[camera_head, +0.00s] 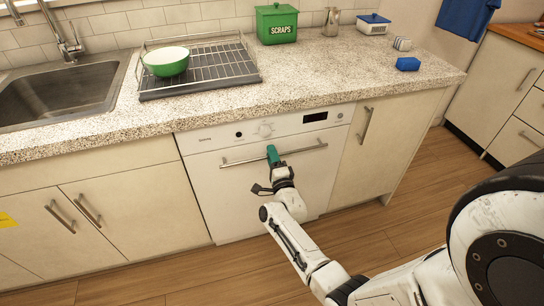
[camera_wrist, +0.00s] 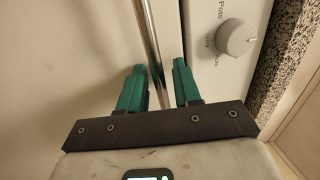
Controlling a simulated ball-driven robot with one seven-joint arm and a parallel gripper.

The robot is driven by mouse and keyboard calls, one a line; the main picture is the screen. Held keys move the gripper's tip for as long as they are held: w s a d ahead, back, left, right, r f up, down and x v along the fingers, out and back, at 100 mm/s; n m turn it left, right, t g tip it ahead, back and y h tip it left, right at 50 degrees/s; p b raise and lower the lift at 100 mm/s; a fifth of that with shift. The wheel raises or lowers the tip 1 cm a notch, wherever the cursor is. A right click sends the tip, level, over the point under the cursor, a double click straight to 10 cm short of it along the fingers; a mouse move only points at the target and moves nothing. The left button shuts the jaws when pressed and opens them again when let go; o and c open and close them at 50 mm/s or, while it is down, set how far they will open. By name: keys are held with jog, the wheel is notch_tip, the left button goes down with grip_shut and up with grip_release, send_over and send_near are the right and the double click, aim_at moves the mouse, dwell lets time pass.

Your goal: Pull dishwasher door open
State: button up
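The white dishwasher (camera_head: 255,195) is built in under the counter, and its door looks shut. A horizontal metal bar handle (camera_head: 240,160) runs across the upper part of its door. My gripper (camera_head: 272,155) is at the middle of this handle, its green fingers pointing at the door. In the wrist view, the handle bar (camera_wrist: 154,50) runs between the two green fingertips (camera_wrist: 159,66) of my gripper. A gap shows between the fingers, so the gripper is open around the bar. Whether either finger touches the bar I cannot tell. The control knob (camera_wrist: 237,39) is beside the fingers.
The speckled counter (camera_head: 330,75) overhangs the dishwasher. It bears a dish rack (camera_head: 215,75) with a green bowl (camera_head: 166,62), a green scraps bin (camera_head: 276,24) and a blue sponge (camera_head: 408,64). Cabinets flank the dishwasher. The wooden floor (camera_head: 200,272) in front looks clear.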

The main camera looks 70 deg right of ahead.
grip_shut()
dwell(0.3)
dwell(0.3)
